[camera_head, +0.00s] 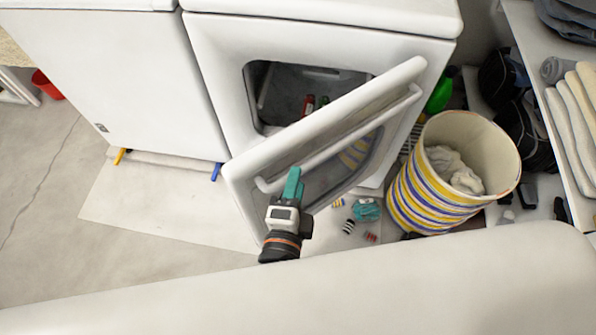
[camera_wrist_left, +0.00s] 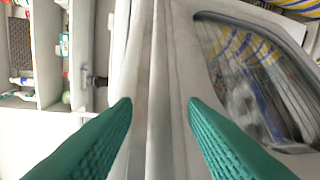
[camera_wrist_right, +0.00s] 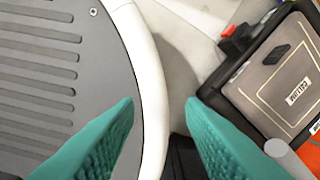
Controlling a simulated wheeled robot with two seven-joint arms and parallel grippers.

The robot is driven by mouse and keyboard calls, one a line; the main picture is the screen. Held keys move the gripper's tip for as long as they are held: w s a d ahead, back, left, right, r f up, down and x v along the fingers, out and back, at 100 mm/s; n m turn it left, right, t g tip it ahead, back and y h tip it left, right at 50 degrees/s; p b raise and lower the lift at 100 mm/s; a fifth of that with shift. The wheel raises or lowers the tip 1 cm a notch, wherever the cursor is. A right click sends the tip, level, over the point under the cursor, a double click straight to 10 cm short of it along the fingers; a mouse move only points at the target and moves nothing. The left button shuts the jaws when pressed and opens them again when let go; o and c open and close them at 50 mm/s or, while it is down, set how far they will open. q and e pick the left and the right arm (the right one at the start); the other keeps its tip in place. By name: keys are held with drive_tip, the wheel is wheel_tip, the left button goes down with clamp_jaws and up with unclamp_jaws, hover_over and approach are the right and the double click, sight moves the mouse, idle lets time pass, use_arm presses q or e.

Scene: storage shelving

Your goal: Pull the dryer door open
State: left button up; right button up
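The white dryer (camera_head: 222,70) stands at the upper middle of the head view. Its door (camera_head: 318,120) is swung well open, uncovering the dark drum opening (camera_head: 285,92) with a few small red and green items inside. A long white bar (camera_head: 345,138) runs along the door. My left gripper (camera_head: 294,178) is at the lower left part of the door, by the bar's near end. In the left wrist view its green fingers (camera_wrist_left: 160,105) are apart, with the white door edge (camera_wrist_left: 158,60) between and beyond them; contact is unclear. My right gripper (camera_wrist_right: 160,105) is open and empty, away from the door.
A striped basket (camera_head: 400,203) with pale cloth stands right of the door. Small clothes (camera_head: 366,210) lie on the floor beside it. Shelving (camera_head: 535,75) with folded towels is at the right. A second white appliance (camera_head: 110,75) adjoins the dryer. Floor (camera_head: 130,255) at left is clear.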

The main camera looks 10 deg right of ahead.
use_arm(q)
drive_tip(key=shift+b+v, duration=0.4)
drive_tip(key=shift+v, duration=1.45)
